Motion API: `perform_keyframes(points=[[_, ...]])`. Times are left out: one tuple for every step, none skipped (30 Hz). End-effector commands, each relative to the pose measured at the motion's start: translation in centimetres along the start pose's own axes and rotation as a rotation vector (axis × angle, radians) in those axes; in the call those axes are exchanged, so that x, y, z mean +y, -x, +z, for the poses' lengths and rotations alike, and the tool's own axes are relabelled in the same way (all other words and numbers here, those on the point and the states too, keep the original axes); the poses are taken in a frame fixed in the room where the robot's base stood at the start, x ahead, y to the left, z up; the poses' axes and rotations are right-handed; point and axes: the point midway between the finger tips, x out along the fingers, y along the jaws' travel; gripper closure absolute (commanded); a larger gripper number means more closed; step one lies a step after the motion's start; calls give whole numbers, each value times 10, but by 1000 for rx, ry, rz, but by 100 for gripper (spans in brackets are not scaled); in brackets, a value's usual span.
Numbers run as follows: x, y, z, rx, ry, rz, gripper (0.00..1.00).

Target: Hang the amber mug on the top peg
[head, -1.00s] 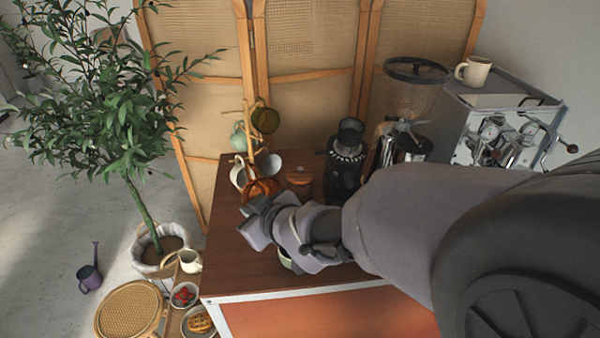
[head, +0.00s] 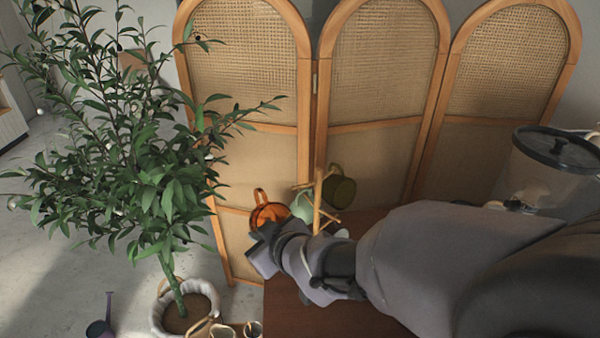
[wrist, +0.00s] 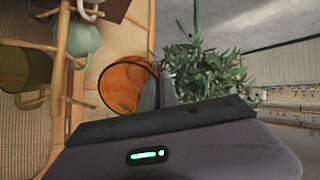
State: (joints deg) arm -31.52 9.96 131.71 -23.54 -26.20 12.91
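The amber mug (head: 268,212) is see-through orange glass, in the air just left of the wooden mug tree (head: 317,200). My gripper (head: 262,240) is at its lower side, and the wrist view shows the fingers shut on its wall. In the wrist view the amber mug (wrist: 122,88) lies beside the tree's post (wrist: 60,75), with a visible gap to it. An olive mug (head: 341,190) and a pale green mug (head: 303,206) hang on pegs. One peg (head: 301,186) reaches left near the post's top and looks bare.
A cane folding screen (head: 250,150) stands behind the tree. A potted olive tree (head: 165,190) is at the left. The wooden cart top (head: 290,310) lies below my arm. A grinder with a clear hopper (head: 555,170) stands at the right.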

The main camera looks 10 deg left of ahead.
Motion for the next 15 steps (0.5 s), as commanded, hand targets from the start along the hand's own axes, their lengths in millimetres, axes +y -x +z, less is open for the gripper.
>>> perform_keyframes(points=[[1, 0, 0, 0, 0, 1, 100], [2, 0, 0, 0, 0, 1, 100], [4, 0, 0, 0, 0, 1, 100], [5, 0, 0, 0, 0, 2, 100], [8, 0, 1, -1, 0, 2, 100], [11, 0, 2, -1, 0, 3, 100], [14, 0, 2, -2, 0, 3, 100], [17, -1, 3, -1, 0, 3, 100], [21, -1, 5, -2, -1, 3, 100], [23, -1, 6, -2, -2, 3, 100], [26, -2, 6, -1, -1, 2, 100], [30, -2, 8, -2, -1, 1, 100], [32, -3, 9, -2, -1, 2, 100], [35, -3, 10, -2, -1, 2, 100], [39, -4, 11, -1, -1, 2, 100]])
